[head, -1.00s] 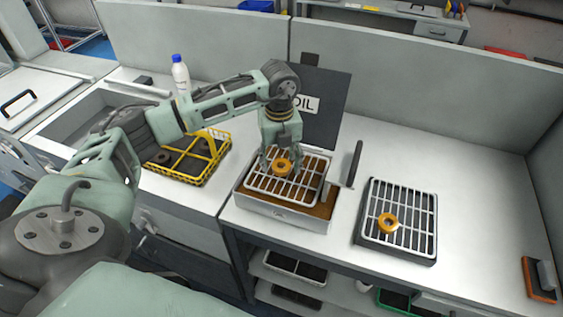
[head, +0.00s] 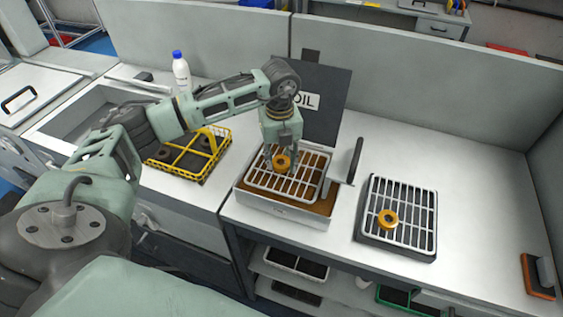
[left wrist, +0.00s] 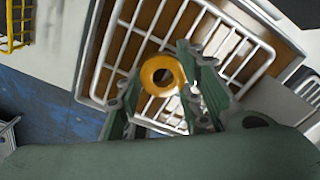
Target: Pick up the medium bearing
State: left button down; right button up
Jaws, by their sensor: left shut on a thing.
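An orange ring-shaped bearing (head: 281,157) is between the fingers of my left gripper (head: 280,163), above the white wire rack (head: 312,178) of the oil tray (head: 284,212). In the left wrist view the bearing (left wrist: 148,76) shows between the green fingers (left wrist: 162,92), its hole facing the camera. My left gripper is shut on it. I cannot tell whether the bearing still touches the rack. A second orange bearing (head: 388,227) lies on the separate rack (head: 417,203) at the right. My right gripper is not in view.
An upright dark panel marked OIL (head: 322,110) stands behind the oil tray. A yellow wire basket (head: 205,173) with dark compartments is at the left, near a white bottle (head: 181,76) with a blue cap. The table right of the racks is mostly clear, with an orange and grey block (head: 540,275) near the edge.

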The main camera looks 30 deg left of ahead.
aim_at(283, 162)
pick_arm(q)
jog(key=shift+r, duration=0.1)
jog(key=shift+w+r+b, duration=0.1)
jog(key=shift+r+b, duration=0.4)
jog(key=shift+r, duration=0.15)
jog(key=r, duration=0.1)
jog(key=r+b, duration=0.1)
jog(key=shift+d+r, duration=0.35)
jog(key=s+d+r+b, duration=0.1)
jog(key=d+r+b, duration=0.2)
jog(key=d+r, duration=0.3)
jog(key=shift+s+d+r, duration=0.2)
jog(key=shift+d+r, duration=0.15)
jog(key=shift+d, duration=2.1)
